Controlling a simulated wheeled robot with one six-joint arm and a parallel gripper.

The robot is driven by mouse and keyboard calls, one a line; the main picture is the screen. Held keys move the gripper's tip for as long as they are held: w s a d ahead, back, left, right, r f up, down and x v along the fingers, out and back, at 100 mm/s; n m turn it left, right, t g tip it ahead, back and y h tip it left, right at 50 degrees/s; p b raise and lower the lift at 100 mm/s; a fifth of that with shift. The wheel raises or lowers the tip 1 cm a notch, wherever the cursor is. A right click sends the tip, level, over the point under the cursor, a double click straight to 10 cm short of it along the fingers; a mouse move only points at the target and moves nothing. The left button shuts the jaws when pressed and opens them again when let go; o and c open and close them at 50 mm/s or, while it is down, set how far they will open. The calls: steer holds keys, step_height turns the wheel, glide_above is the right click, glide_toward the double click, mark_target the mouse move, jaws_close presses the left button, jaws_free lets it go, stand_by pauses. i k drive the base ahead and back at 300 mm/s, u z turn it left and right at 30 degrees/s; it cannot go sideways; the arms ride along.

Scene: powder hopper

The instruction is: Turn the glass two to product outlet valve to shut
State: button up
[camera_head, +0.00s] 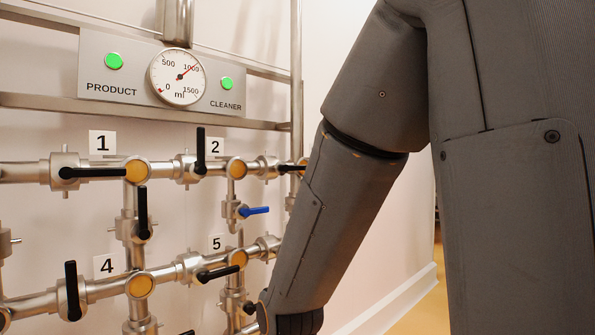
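No label in view names the glass two to product outlet valve, so I cannot tell which handle is its own. A black handle (200,151) stands upright across the upper pipe beside the plate marked 2 (215,147). A black handle (95,172) lies along that pipe below plate 1. A blue handle (254,211) points sideways on a short branch below plate 2. A black handle (218,272) lies nearly level below plate 5 (217,243). Another (72,290) stands upright near plate 4. My arm reaches down to the bottom edge; my gripper's fingers are out of view.
A panel (130,75) with a dial gauge (178,77) and green lights marked PRODUCT and CLEANER hangs above the pipes. A black handle (143,212) stands upright on a vertical pipe. My arm hides part of the pipework's right end. Open floor (423,305) shows at lower right.

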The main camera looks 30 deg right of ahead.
mark_target(284, 167)
steer(key=z, duration=0.6)
steer(key=i, duration=0.9)
